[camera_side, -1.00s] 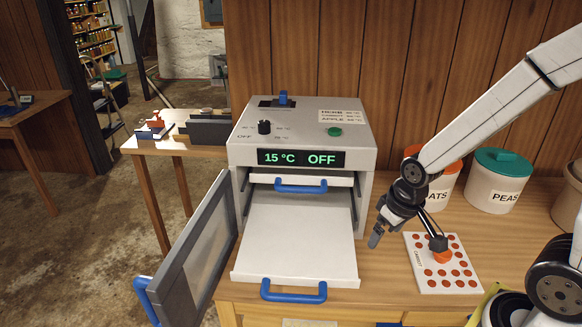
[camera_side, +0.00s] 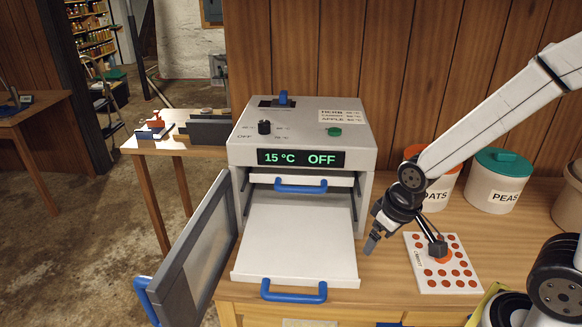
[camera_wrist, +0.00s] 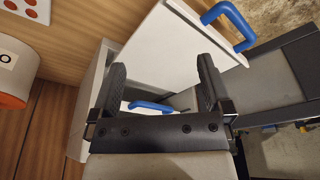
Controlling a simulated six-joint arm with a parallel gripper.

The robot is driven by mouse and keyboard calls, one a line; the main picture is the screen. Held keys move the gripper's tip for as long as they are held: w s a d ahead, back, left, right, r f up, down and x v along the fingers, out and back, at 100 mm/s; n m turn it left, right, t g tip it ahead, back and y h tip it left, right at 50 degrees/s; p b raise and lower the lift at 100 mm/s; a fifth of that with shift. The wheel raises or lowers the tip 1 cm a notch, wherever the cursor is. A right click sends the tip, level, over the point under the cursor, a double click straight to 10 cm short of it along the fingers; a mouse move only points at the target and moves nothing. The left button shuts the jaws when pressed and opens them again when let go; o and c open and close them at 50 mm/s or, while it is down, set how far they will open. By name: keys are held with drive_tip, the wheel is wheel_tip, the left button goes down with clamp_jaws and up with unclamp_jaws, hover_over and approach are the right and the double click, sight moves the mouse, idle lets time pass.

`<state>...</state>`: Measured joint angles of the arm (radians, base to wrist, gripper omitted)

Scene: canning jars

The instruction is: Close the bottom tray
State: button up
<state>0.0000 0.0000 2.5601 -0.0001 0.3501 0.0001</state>
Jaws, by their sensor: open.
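The bottom tray (camera_side: 298,240) is a white sheet pulled far out of the dryer (camera_side: 243,150), with a blue handle (camera_side: 293,291) on its front edge. In the wrist view the tray (camera_wrist: 180,45) lies beyond my fingers, with its blue handle (camera_wrist: 232,20) at the upper right. My gripper (camera_side: 405,246) is open and empty, to the right of the tray and apart from it, over the bench. In the wrist view its two fingers (camera_wrist: 160,68) are spread wide. The upper tray (camera_side: 315,180) is pushed in, its blue handle (camera_side: 300,187) showing.
The dryer door (camera_side: 200,250) stands open at the left. A white card with red dots (camera_side: 465,285) lies below my gripper. The OATS canister (camera_side: 440,190) and PEAS canister (camera_side: 495,188) stand behind at the right. The display (camera_side: 303,158) reads 15 °C OFF.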

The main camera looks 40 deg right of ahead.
drive_tip(key=shift+a, duration=0.1)
drive_tip(key=c, duration=0.7)
drive_tip(key=shift+a+n, duration=0.25)
drive_tip(key=shift+n, duration=0.15)
drive_tip(key=c, duration=0.4)
drive_tip(key=shift+w+a+f+n, duration=0.1)
drive_tip(key=shift+a+f+n, duration=0.05)
drive_tip(key=shift+a+n, duration=0.25)
clamp_jaws()
drive_tip(key=a+f+n+t+h, duration=0.1)
drive_tip(key=a+f+n+h, duration=0.1)
drive_tip(key=a+n, duration=0.9)
drive_tip(key=a+f+n+t+h, duration=0.2)
drive_tip(key=a+n+h, duration=0.1)
drive_tip(key=a+n, duration=0.9)
drive_tip(key=n, duration=0.2)
drive_tip(key=shift+a+f+n, duration=0.2)
drive_tip(key=shift+f+n, duration=0.1)
drive_tip(key=shift+f, duration=0.1)
